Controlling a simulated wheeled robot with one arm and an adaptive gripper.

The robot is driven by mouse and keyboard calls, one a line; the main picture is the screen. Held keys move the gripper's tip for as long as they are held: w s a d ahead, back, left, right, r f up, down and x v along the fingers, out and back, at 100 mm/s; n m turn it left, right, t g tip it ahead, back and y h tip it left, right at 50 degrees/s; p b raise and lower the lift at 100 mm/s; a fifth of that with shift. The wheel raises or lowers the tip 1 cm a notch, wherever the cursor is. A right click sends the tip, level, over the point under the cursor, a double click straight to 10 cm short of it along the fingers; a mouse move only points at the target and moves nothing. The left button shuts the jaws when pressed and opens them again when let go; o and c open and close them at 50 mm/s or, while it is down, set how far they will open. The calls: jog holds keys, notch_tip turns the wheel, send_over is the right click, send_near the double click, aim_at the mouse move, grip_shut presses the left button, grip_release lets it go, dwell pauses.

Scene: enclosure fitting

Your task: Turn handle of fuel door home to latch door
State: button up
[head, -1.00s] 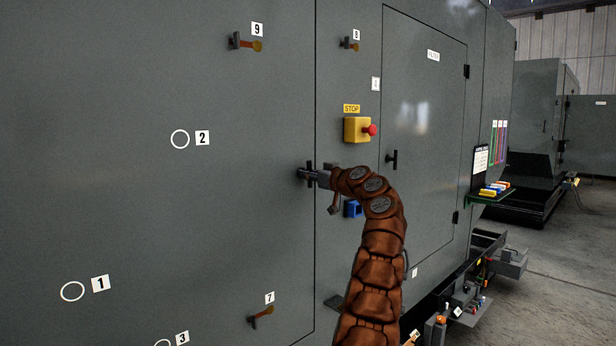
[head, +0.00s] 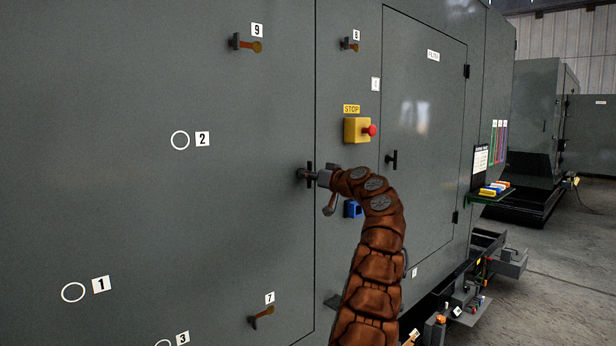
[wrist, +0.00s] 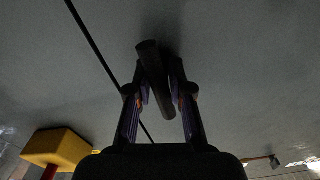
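A dark T-shaped handle (head: 309,166) sits at the right edge of a large grey door (head: 230,220), beside its seam. In the head view its bar stands about upright. My gripper (head: 317,178) is at the handle, partly hidden by its own wrist. In the wrist view the dark handle bar (wrist: 156,78) lies between the two fingers of my gripper (wrist: 160,92), slightly tilted against them; the pads seem to press on it from both sides. A smaller door (head: 425,130) to the right has its own dark handle (head: 391,159).
A yellow stop box (head: 357,130) with a red button juts out above right of my gripper. A blue part (head: 353,209) is just behind my wrist. Orange-tipped latches (head: 248,45) stick out on the panel. A shelf (head: 493,192) juts out at right.

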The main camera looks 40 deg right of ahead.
jog(key=o, duration=0.5)
jog(key=shift+s, duration=0.1)
jog(key=shift+s+a, duration=0.15)
jog(key=shift+s, duration=5.75)
jog(key=shift+w, duration=0.1)
